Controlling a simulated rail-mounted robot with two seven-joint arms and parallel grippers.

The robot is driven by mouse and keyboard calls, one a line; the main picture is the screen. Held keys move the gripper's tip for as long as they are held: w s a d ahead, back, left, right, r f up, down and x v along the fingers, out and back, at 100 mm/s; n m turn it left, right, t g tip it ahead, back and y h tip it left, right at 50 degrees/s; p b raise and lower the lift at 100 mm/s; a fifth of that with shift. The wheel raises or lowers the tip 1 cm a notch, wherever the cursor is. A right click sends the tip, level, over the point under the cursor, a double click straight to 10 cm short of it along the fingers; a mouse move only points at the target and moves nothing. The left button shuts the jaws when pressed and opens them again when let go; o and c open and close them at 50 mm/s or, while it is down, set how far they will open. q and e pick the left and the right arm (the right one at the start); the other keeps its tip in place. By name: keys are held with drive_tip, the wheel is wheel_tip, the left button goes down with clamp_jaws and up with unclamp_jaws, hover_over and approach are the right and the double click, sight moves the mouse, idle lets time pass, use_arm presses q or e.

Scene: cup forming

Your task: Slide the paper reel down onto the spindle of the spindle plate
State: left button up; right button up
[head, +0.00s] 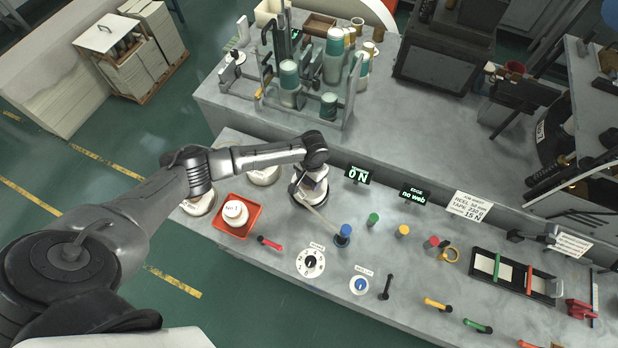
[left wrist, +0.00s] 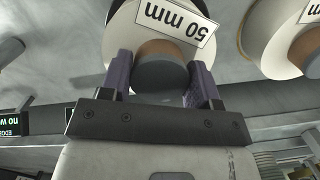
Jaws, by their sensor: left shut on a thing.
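My left gripper (head: 313,178) is over a white paper reel (head: 318,195) at the back edge of the bench in the head view. In the left wrist view its two purple fingers (left wrist: 160,76) are shut on the grey round hub at the middle of the reel (left wrist: 122,38), which has a brown core and a "50 mm" label. A dark round base, apparently the spindle plate (head: 296,199), shows at the reel's edge. The gripper and reel hide the spindle, so I cannot tell whether the reel is seated or above it. My right gripper is out of view.
Other reels (head: 265,175) stand left of the gripper, beside a red tray (head: 250,230) holding a white piece. A pale strip or bar runs from the reel towards a blue-topped post (head: 345,233). Displays (head: 358,175) and a rack of green cylinders stand behind.

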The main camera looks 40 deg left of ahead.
use_arm(q)
drive_tip(key=o, duration=1.9)
drive_tip(key=shift+c, duration=0.2)
drive_tip(key=shift+r, duration=0.15)
drive_tip(key=shift+r+p, duration=0.15)
drive_tip(key=shift+p, duration=0.15)
wheel_tip(320, 180, up, 5)
drive_tip(key=p, duration=0.5)
drive_tip(key=shift+p, duration=0.3)
drive_tip(key=shift+r+p, duration=1.25)
drive_tip(key=shift+p, duration=0.15)
